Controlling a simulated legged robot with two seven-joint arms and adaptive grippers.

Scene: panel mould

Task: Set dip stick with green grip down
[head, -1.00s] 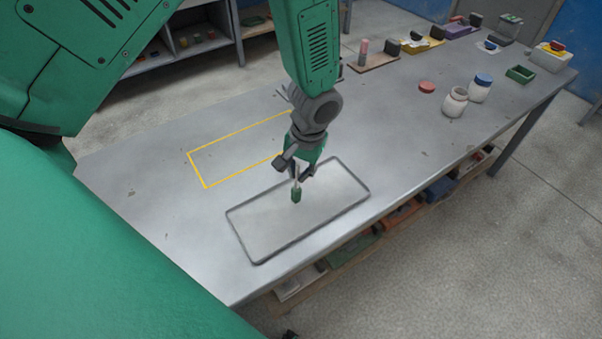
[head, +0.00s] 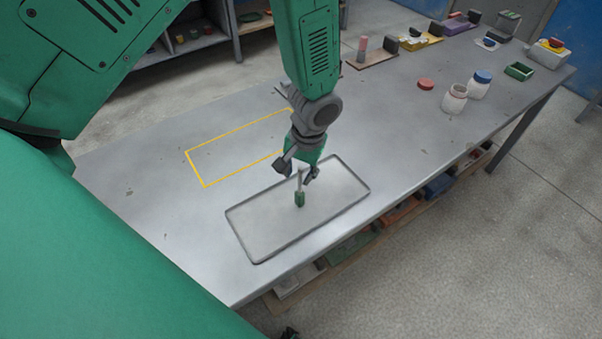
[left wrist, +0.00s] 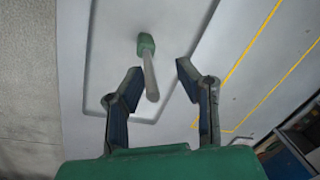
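The dip stick (head: 300,200) has a green grip at its lower end and a thin pale rod pointing up toward my left gripper (head: 298,173). It is over the shallow grey tray (head: 262,228), toward the tray's far side; I cannot tell whether it stands free or leans. In the left wrist view the stick (left wrist: 147,45) shows between the spread fingers of my left gripper (left wrist: 158,78), with a gap on both sides of the rod. My right gripper is not in view.
A yellow outlined rectangle (head: 205,187) lies on the bench (head: 140,205) behind the tray. Two jars (head: 454,100) (head: 479,86), a red lid (head: 426,84) and a green box (head: 519,71) stand at the right. Several coloured holders line the far edge. The bench middle is clear.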

